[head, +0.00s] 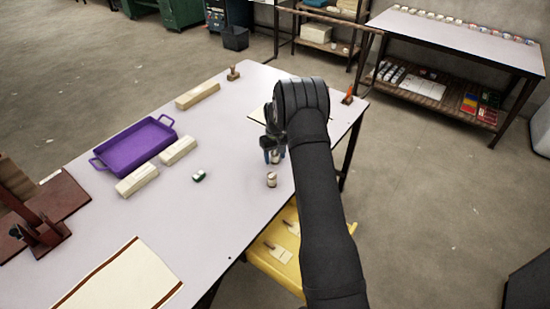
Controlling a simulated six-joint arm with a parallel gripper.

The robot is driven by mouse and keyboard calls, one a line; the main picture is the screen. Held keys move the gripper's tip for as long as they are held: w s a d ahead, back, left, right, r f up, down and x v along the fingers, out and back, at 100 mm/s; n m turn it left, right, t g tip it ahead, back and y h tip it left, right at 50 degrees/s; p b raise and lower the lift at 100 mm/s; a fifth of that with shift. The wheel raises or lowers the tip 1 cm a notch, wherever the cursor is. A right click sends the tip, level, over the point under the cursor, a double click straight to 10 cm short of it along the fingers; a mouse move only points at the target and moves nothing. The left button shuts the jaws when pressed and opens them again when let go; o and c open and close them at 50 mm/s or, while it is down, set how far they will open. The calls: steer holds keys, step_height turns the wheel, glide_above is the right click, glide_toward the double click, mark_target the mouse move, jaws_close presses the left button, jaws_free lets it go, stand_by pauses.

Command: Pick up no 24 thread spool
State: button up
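A small pale spool (275,158) stands upright at the tips of my gripper (274,154), near the table's right edge. My gripper points down, with one finger on each side of this spool. I cannot tell whether the fingers touch it. A second pale spool (271,180) stands upright a little nearer the camera, apart from the gripper. A small dark green and white spool-like item (199,176) lies to the left. No number is legible on any of them, so I cannot tell which is no 24.
On the white table (225,215) are a purple tray (135,147), pale blocks (178,150), a long pale block (198,95), and a cream cloth (122,280) with brown edges. A dark red stand (50,205) is at left. A yellow chair (283,262) is below the right edge.

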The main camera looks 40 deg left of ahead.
steer(key=c, duration=0.8)
steer(key=shift+r, duration=0.1)
steer(key=shift+c, duration=0.2)
